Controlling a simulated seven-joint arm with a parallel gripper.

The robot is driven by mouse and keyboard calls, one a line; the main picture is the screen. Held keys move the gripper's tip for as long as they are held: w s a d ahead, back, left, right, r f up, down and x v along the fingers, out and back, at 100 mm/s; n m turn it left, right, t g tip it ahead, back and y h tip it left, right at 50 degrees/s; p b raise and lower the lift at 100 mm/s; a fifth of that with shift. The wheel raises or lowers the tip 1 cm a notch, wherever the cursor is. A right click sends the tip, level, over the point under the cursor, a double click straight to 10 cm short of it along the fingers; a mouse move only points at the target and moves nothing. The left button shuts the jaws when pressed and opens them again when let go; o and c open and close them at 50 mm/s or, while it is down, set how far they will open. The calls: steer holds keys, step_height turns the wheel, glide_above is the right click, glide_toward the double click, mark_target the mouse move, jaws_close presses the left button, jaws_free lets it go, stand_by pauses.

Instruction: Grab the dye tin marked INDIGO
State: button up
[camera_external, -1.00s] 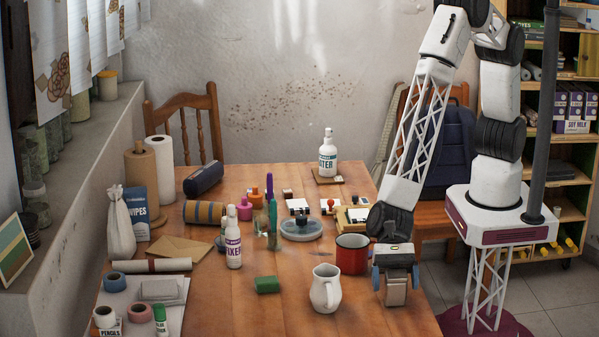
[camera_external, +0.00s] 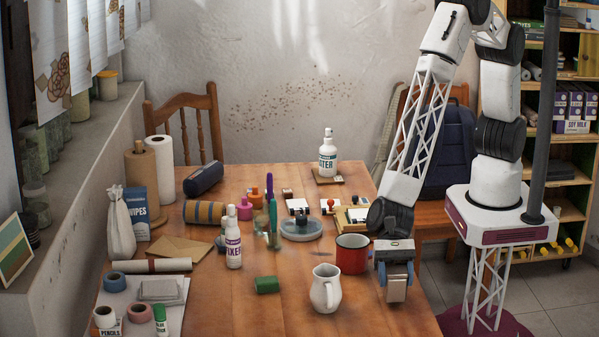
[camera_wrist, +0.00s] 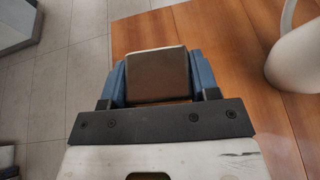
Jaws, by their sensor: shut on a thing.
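My gripper (camera_external: 396,273) points down over the right front of the table, with its two blue fingers on either side of a small boxy tin (camera_external: 397,290). The wrist view shows my gripper (camera_wrist: 160,78) shut on this tin (camera_wrist: 158,72), which has a plain brownish-grey face and a pale far edge. No marking can be read on it, so I cannot tell whether it says INDIGO. In the wrist view the tin lies near the table's edge, with floor beyond it to the left.
A white jug (camera_external: 325,290) stands left of my gripper and shows at the right in the wrist view (camera_wrist: 298,58). A red mug (camera_external: 351,256) stands close behind to the left. A green block (camera_external: 267,285) and a white bottle (camera_external: 233,245) are further left.

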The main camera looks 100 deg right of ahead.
steer(key=r, duration=0.2)
steer(key=shift+s+d+r, duration=0.25)
steer(key=shift+d+r, duration=0.05)
steer(key=shift+d, duration=0.05)
steer(key=s+d+r, duration=0.1)
steer(key=s+d, duration=0.8)
steer(key=d, duration=0.3)
steer(key=shift+r, duration=0.2)
steer(key=shift+s, duration=0.15)
